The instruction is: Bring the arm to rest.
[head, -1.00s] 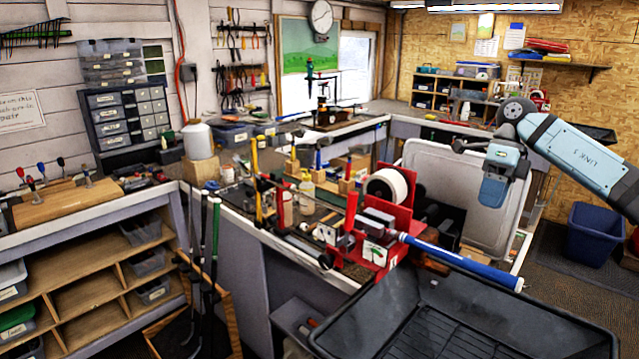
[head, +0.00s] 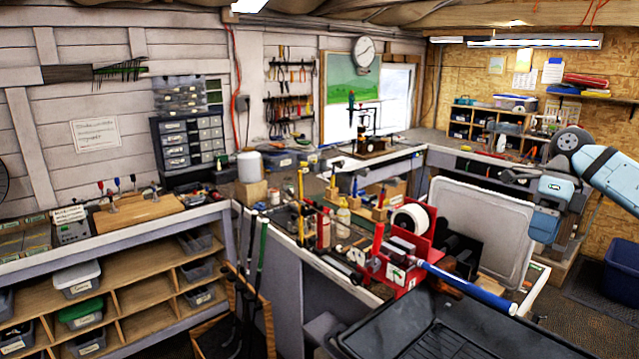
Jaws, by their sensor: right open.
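My right arm comes in from the right edge, with pale blue links raised over the right side of the bench. Its dark right gripper (head: 506,174) points left, in the air in front of the far bench and the pale upright panel. It is small here, but the jaws are open and nothing shows between them. Below it, apart from it, a blue golf grip (head: 465,287) with a white end sticks out to the right from a red vise (head: 399,274). My left gripper is not in view.
A black tray (head: 440,335) lies at the front, under the blue grip. The pale panel (head: 480,225) stands upright behind the vise. Bottles and tools crowd the middle bench. Golf clubs (head: 258,270) stand in a wooden rack. A blue bin (head: 622,268) sits at right.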

